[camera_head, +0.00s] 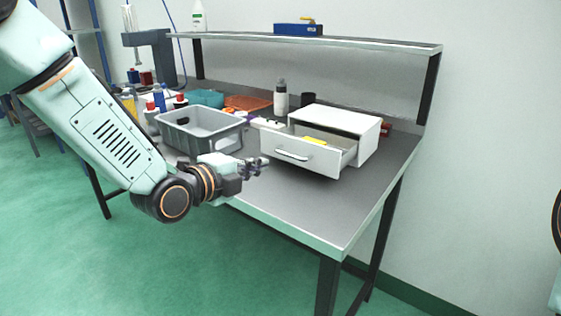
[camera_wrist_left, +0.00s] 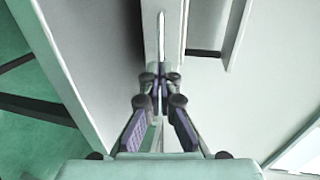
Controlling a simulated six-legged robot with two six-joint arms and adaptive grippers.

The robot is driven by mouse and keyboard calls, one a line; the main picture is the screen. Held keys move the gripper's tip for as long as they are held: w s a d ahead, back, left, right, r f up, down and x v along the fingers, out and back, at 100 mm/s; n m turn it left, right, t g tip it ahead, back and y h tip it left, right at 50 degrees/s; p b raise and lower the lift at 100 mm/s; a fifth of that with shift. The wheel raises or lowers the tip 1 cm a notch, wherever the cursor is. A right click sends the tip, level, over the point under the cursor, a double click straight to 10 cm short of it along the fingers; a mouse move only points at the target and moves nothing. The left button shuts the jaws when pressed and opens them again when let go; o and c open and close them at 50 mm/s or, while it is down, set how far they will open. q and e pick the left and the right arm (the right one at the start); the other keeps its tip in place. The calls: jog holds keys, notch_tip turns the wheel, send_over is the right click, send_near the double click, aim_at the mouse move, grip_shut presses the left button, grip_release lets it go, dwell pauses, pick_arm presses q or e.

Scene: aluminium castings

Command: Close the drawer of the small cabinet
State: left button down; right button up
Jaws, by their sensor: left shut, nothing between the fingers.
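The small white cabinet (camera_head: 340,121) stands on the workbench, right of the middle in the head view. Its drawer (camera_head: 300,158) is pulled out toward the front, with a bar handle on its face and something yellow inside. My left gripper (camera_head: 264,165) is shut and empty, in front of the left end of the drawer face. In the left wrist view the shut fingertips (camera_wrist_left: 159,82) point toward the drawer handle (camera_wrist_left: 161,38). I cannot tell whether they touch the drawer. My right gripper is not in view.
The grey workbench (camera_head: 330,215) has clear room in front of and right of the cabinet. A grey crate (camera_head: 200,130) stands left of the drawer, close to my left arm. A shelf (camera_head: 370,43) runs above the back.

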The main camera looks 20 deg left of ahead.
aim_at(288, 155)
pick_arm(q)
jog(key=b+x, duration=0.1)
jog(key=x, duration=0.7)
jog(key=shift+w+d+f, duration=0.1)
jog(key=shift+w+f, duration=0.05)
jog(key=shift+f, duration=0.05)
jog(key=shift+w+b, duration=0.2)
jog(key=shift+b, duration=0.1)
jog(key=shift+r, duration=0.1)
jog(key=shift+d, duration=0.1)
